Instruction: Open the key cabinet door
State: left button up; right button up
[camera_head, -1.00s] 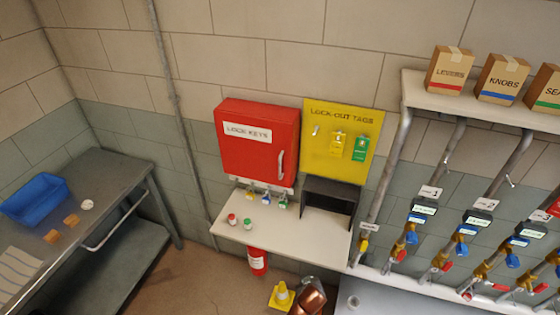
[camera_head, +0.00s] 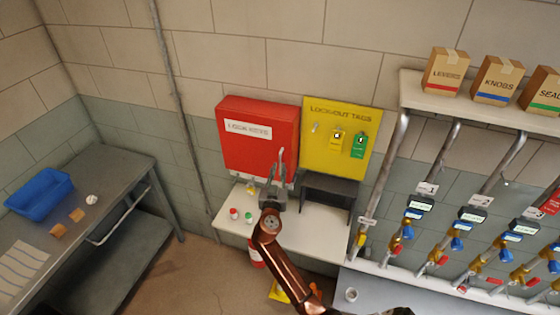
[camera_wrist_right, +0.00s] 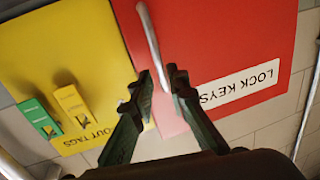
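The red key cabinet (camera_head: 255,130), labelled "LOCK KEYS", hangs on the wall with its door closed. Its pale vertical bar handle (camera_head: 282,158) is at the door's right side; the gripper partly covers its lower part. My right gripper (camera_head: 272,178) is raised in front of the lower right of the door. In the right wrist view, upside down, the handle (camera_wrist_right: 149,40) runs down to the space between the two dark fingers (camera_wrist_right: 163,78). The fingers stand apart, and I cannot tell whether either touches the handle. My left gripper is not in view.
The yellow lockout tag board (camera_head: 340,120) is right beside the cabinet. Below are a white shelf (camera_head: 318,240) with small red and green items and a dark open box (camera_head: 330,190). Pipes with valves (camera_head: 408,230) stand right; a grey bench with a blue bin (camera_head: 40,195) stands left.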

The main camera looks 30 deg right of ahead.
aim_at(280, 162)
jog(key=p+x, duration=0.1)
jog(key=x, duration=0.4)
jog(key=shift+c, duration=0.7)
grip_shut()
jog(key=shift+s+f, duration=0.1)
